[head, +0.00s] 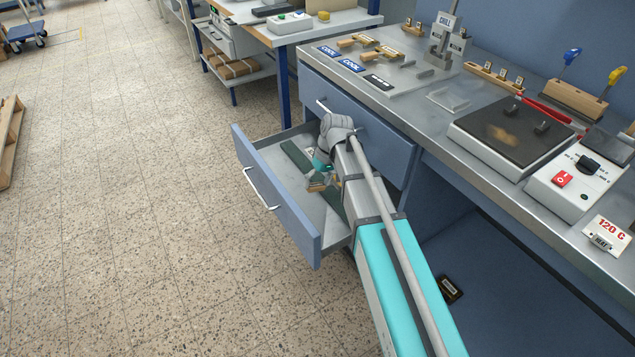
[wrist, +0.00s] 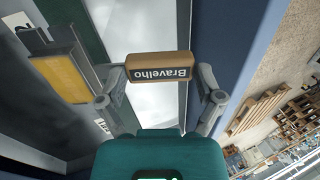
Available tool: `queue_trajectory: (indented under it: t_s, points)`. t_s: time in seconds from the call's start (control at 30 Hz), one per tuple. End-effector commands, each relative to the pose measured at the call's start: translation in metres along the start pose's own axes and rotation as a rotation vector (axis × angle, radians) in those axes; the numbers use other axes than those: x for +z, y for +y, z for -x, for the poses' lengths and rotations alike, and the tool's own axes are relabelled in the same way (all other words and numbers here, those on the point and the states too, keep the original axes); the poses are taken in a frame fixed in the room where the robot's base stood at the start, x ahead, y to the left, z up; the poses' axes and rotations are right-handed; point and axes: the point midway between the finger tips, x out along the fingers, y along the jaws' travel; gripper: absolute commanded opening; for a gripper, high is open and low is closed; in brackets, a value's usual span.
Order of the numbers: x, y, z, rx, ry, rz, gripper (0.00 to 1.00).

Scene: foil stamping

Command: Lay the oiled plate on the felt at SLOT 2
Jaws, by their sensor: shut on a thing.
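My gripper (head: 319,178) is down inside the open drawer. A dark green felt strip (head: 297,156) lies along the drawer floor, and green strip also shows in the wrist view (wrist: 97,32). The SLOT 2 marking is not readable. My arm hides part of the drawer.
The open drawer (head: 275,205) has a blue front wall close to the gripper. The bench top (head: 425,120) above holds handled tools (head: 357,41), a dark hot plate (head: 510,133) and a switch box (head: 577,177). A dark labelled item (head: 450,289) lies low under the bench.

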Motion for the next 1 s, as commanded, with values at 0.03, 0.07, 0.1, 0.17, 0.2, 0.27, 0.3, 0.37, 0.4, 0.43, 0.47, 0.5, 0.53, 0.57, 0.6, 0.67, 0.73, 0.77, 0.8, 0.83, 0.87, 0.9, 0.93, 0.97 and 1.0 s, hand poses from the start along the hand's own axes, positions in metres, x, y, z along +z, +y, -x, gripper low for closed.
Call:
queue_trajectory:
  t_s: [0.03, 0.07, 0.1, 0.17, 0.2, 0.27, 0.3, 0.37, 0.4, 0.43, 0.47, 0.5, 0.53, 0.57, 0.6, 0.67, 0.73, 0.77, 0.8, 0.83, 0.87, 0.9, 0.93, 0.97, 1.0]
  points:
    - [0.000, 0.001, -0.004, 0.000, 0.000, 0.000, 0.24]
    - [0.000, 0.002, -0.005, 0.000, 0.000, 0.000, 0.24]
    - [0.000, 0.003, -0.007, 0.000, 0.000, 0.000, 0.24]
    - [0.000, 0.004, -0.010, 0.000, 0.000, 0.000, 0.24]
    - [0.000, 0.004, -0.012, 0.000, 0.000, 0.000, 0.24]
    - [0.000, 0.005, -0.015, 0.000, 0.000, 0.000, 0.24]
    - [0.000, 0.006, -0.017, 0.000, 0.000, -0.001, 0.24]
    - [0.000, 0.007, -0.020, 0.000, 0.000, -0.001, 0.24]
    - [0.000, 0.008, -0.022, 0.000, 0.000, -0.001, 0.24]
    - [0.000, 0.009, -0.024, 0.000, 0.000, -0.001, 0.24]
    - [0.000, 0.009, -0.025, 0.000, 0.000, -0.001, 0.24]
    - [0.000, 0.010, -0.028, 0.000, 0.000, -0.001, 0.24]
    - [0.000, 0.010, -0.029, 0.000, 0.000, -0.001, 0.24]
    - [0.000, 0.011, -0.031, 0.000, 0.000, -0.001, 0.24]
    - [0.000, 0.012, -0.033, 0.000, 0.000, -0.001, 0.24]
    - [0.000, 0.013, -0.036, 0.000, 0.000, -0.001, 0.24]
    - [0.000, 0.014, -0.039, 0.000, 0.000, -0.001, 0.24]
    - [0.000, 0.015, -0.041, 0.000, 0.000, -0.001, 0.24]
    - [0.000, 0.015, -0.043, 0.000, 0.000, -0.001, 0.24]
    - [0.000, 0.016, -0.044, 0.000, 0.000, -0.001, 0.24]
    - [0.000, 0.016, -0.046, 0.000, 0.001, -0.001, 0.24]
    - [0.000, 0.017, -0.048, 0.000, 0.001, -0.001, 0.24]
    - [0.000, 0.018, -0.050, 0.000, 0.001, -0.002, 0.24]
    - [0.000, 0.018, -0.051, 0.000, 0.001, -0.002, 0.24]
    - [0.000, 0.019, -0.053, 0.000, 0.001, -0.002, 0.24]
